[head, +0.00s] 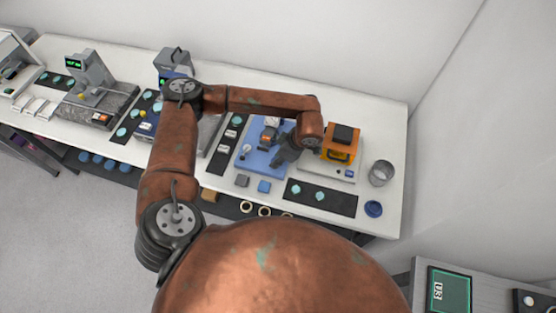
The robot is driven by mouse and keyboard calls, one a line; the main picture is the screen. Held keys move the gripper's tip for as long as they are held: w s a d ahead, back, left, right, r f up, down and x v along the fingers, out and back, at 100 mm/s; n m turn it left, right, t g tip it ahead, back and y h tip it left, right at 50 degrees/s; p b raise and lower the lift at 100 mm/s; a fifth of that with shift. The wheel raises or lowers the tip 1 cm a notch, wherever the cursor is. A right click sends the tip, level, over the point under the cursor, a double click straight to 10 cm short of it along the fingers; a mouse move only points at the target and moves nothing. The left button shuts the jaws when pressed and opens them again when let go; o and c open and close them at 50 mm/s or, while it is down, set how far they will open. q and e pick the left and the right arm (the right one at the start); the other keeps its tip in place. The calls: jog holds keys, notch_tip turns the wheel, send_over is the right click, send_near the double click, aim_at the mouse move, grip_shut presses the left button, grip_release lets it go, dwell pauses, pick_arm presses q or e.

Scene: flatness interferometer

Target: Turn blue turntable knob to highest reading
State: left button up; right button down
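A blue instrument base (255,160), which may be the blue turntable, sits on the long white bench right of centre. A small pale round part (247,148) shows at its left side, and an orange and grey part (268,132) stands toward its back. I cannot tell which part is the knob. One copper arm, which I take as my left, reaches over the bench. Its dark grey gripper (279,162) points down over the right part of the blue base and hides some of it. I cannot tell whether it touches anything or is open. My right gripper is not in view.
An orange and black device (341,144) stands close right of the gripper. Instruments with green displays (75,64) stand left.

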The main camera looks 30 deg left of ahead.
pick_arm(q)
jog(key=m+b, duration=0.1)
jog(key=m, duration=0.1)
jog(key=m+t+b, duration=0.1)
jog(key=m+b, duration=0.1)
jog(key=shift+s+f+m+t, duration=0.1)
jog(key=shift+m+t, duration=0.2)
jog(key=shift+m+h+b, duration=0.3)
jog(key=shift+m+b, duration=0.15)
jog(key=shift+m, duration=0.05)
jog(key=shift+t, duration=0.3)
jog(key=o, duration=1.2)
jog(key=shift+c, duration=0.2)
jog(key=shift+r, duration=0.3)
jog(key=v, duration=1.1)
jog(key=shift+s+d+r, duration=0.15)
jog(key=shift+d+r, duration=0.1)
